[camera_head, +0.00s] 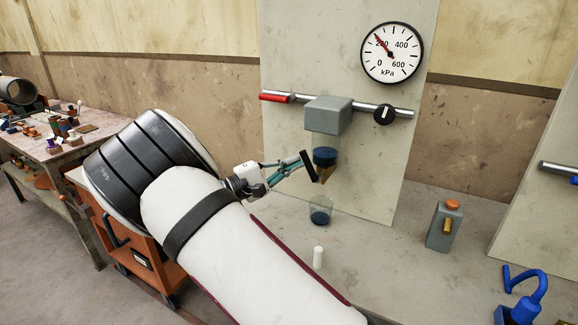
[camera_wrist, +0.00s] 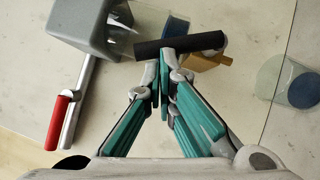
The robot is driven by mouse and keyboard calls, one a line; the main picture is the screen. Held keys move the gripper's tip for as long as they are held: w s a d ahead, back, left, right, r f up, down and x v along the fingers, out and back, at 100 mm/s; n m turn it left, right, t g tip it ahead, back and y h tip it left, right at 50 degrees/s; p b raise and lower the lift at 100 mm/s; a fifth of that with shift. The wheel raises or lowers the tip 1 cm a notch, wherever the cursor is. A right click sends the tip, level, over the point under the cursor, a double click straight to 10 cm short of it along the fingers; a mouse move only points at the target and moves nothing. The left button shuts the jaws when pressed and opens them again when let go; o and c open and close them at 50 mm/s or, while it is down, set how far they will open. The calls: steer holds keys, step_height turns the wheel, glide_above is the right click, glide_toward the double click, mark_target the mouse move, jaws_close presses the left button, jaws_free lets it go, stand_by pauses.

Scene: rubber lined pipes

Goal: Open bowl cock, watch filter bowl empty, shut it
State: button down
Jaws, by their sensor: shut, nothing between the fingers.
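The filter has a grey block (camera_head: 329,115) with a clear bowl under it, holding dark blue liquid (camera_head: 325,156). A brass cock (camera_head: 325,175) is at the bowl's bottom; it also shows in the wrist view (camera_wrist: 205,62). A black bar (camera_wrist: 190,44), seemingly the cock's handle, lies across my fingertips. My gripper (camera_head: 298,166) is shut and empty, its tips at or against the bar (camera_head: 308,165); I cannot tell whether they touch. A clear jar (camera_head: 320,212) below holds dark blue liquid; it also shows in the wrist view (camera_wrist: 297,84). I cannot see whether liquid is flowing.
A red-handled lever (camera_head: 275,97) is on the pipe to the left and a black knob (camera_head: 383,114) to the right. A gauge (camera_head: 392,52) reads about 200 kPa. A white cylinder (camera_head: 318,257), a grey block with an orange top (camera_head: 444,225) and a blue device (camera_head: 524,295) stand on the bench.

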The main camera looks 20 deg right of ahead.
steer(key=shift+s+d+r+m+g+y+p, duration=0.3)
steer(key=shift+r+m+y+p, duration=0.1)
steer(key=shift+m, duration=0.35)
steer(key=shift+s+d+r+m+g+y+p, duration=0.25)
steer(key=shift+r+m+y+p, duration=0.15)
steer(key=shift+m, duration=0.35)
steer(key=shift+s+d+r+m, duration=0.1)
steer(key=shift+d+m, duration=0.05)
steer(key=shift+m, duration=0.15)
